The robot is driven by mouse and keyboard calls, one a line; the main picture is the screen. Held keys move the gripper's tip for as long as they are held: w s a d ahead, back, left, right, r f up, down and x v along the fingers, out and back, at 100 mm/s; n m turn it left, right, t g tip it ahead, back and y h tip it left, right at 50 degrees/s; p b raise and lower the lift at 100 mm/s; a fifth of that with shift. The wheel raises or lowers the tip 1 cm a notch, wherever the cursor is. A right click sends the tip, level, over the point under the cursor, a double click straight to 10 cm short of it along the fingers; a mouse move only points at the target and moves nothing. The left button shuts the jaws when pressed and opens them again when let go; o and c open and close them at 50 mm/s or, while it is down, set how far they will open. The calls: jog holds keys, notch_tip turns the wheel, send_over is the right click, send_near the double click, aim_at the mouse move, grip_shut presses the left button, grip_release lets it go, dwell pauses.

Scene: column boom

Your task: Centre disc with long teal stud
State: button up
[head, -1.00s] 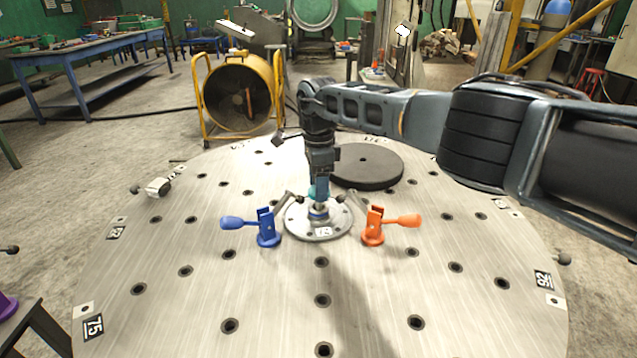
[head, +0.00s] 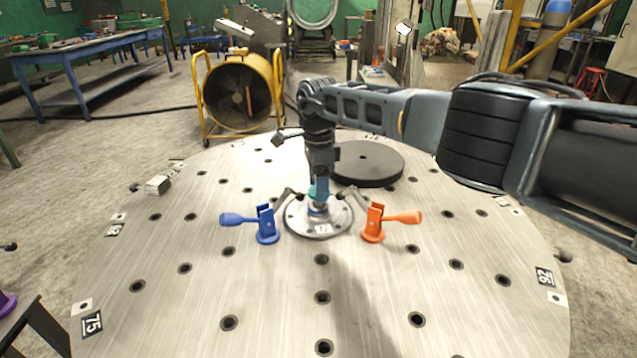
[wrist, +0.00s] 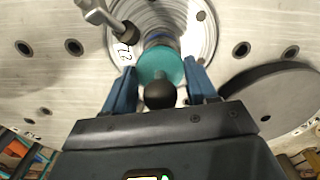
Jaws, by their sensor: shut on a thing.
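A teal stud (head: 318,192) stands at the centre of a round silver flange (head: 295,222) on the metal table. My gripper (head: 319,195) points straight down and is shut on the stud. In the wrist view the stud's teal round head (wrist: 157,63) sits between the blue fingers of my gripper (wrist: 161,72), with a dark ball on the near side of it. The stud's lower end is hidden. A dark grey disc (head: 375,172) with a small centre hole lies flat on the table behind and to the right of my gripper, apart from the stud.
The round table (head: 270,295) has many holes and is clear in front. A small grey block (head: 158,185) lies at its left edge.

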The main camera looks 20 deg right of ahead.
jog(key=shift+f+b, duration=0.85)
jog(key=shift+f, duration=0.2)
dwell(0.9)
jog(key=shift+s+d+p, duration=0.15)
jog(key=shift+s+p, duration=0.1)
jog(key=shift+p, duration=0.55)
dwell(3.2)
dwell(1.0)
jog(key=shift+w+f+b, duration=0.1)
jog(key=shift+f+b, duration=0.3)
jog(key=shift+b, duration=0.1)
dwell(0.5)
